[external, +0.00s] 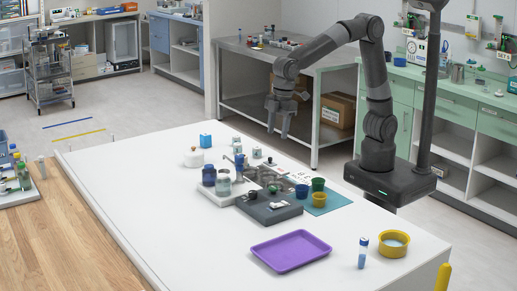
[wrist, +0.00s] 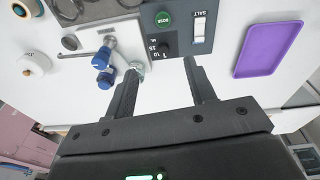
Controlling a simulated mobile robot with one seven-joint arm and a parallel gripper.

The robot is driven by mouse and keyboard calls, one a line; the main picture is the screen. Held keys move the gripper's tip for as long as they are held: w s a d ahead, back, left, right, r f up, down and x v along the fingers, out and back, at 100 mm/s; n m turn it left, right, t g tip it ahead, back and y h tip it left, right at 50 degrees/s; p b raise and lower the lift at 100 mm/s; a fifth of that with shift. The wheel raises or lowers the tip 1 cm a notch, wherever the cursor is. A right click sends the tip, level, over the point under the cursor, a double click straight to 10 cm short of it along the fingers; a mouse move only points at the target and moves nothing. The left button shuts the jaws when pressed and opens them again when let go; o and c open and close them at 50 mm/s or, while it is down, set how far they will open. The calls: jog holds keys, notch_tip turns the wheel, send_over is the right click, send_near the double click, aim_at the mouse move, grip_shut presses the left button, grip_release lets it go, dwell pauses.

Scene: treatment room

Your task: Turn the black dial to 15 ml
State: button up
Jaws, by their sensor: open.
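The black dial (wrist: 167,47) is on a dark grey panel in the wrist view, beside the printed numbers 5, 10 and 15. Its pointer is too small to read. A green DOSE button (wrist: 163,18) and a white SALT switch (wrist: 199,27) are on the same panel. In the external view the dark panel (external: 262,215) is on the white table, and the dial's setting cannot be made out. My gripper (wrist: 160,70) is open and empty, its fingertips on either side of the dial in the picture. In the external view my gripper (external: 278,134) hangs high above the table's far side, apart from the panel.
Blue-topped parts (wrist: 104,70) are left of the dial in the wrist view. A purple tray (external: 290,253) lies at the table's front. Blue, green and yellow cups (external: 319,199) are right of the panel.

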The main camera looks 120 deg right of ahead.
jog(key=g, duration=0.1)
send_over(253, 191)
notch_tip(253, 191, down, 9)
jog(key=shift+n+g, duration=0.3)
notch_tip(253, 191, down, 11)
jog(key=shift+a+f, duration=0.15)
jog(key=c, duration=1)
jog(key=shift+o, duration=0.2)
